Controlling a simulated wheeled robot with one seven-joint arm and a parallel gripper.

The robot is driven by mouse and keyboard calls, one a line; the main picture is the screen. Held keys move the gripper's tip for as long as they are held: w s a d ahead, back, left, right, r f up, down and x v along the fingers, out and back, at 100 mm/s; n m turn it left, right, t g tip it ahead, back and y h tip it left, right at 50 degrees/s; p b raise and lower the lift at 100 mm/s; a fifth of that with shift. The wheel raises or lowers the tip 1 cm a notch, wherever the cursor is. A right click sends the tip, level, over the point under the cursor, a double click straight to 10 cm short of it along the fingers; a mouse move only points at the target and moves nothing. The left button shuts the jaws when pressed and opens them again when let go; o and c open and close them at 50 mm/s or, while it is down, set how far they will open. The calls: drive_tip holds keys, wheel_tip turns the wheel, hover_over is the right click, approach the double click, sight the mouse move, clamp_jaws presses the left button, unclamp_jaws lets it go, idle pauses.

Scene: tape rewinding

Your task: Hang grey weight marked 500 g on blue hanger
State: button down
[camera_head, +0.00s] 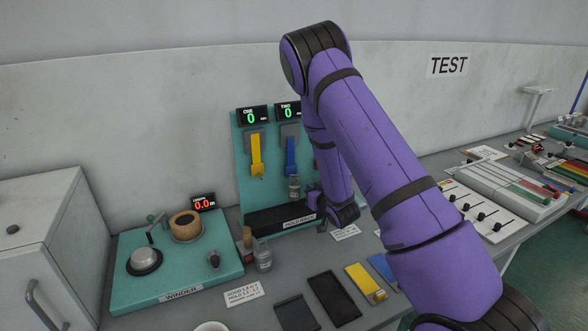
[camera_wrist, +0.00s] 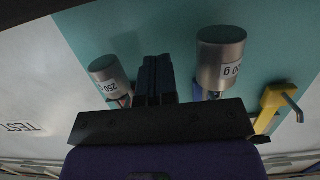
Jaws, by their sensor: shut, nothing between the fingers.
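The blue hanger (camera_head: 291,155) is on the teal panel, under the display marked TWO. A grey weight (camera_head: 294,187) is directly below its lower end and appears to hang from it. In the upside-down wrist view this weight (camera_wrist: 221,58) is in front of the blue hanger (camera_wrist: 197,90); its label shows only "0 g", the rest turned away. My gripper (camera_wrist: 157,80) is shut and empty, between this weight and a smaller grey weight marked 250 g (camera_wrist: 110,77), apart from both. In the head view my gripper (camera_head: 337,212) is low, right of the weight.
The yellow hanger (camera_head: 256,152) is left of the blue one and bare. Display TWO (camera_head: 289,112) reads 0. Another grey weight (camera_head: 263,257) stands on the bench by the teal winder board (camera_head: 130,290). A black rack (camera_head: 275,220) lies below the panel. My arm hides the panel's right part.

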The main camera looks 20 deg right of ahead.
drive_tip(key=shift+a, duration=1.5)
idle(2.6)
drive_tip(key=shift+s+d, duration=0.1)
drive_tip(key=shift+d, duration=0.3)
idle(3.3)
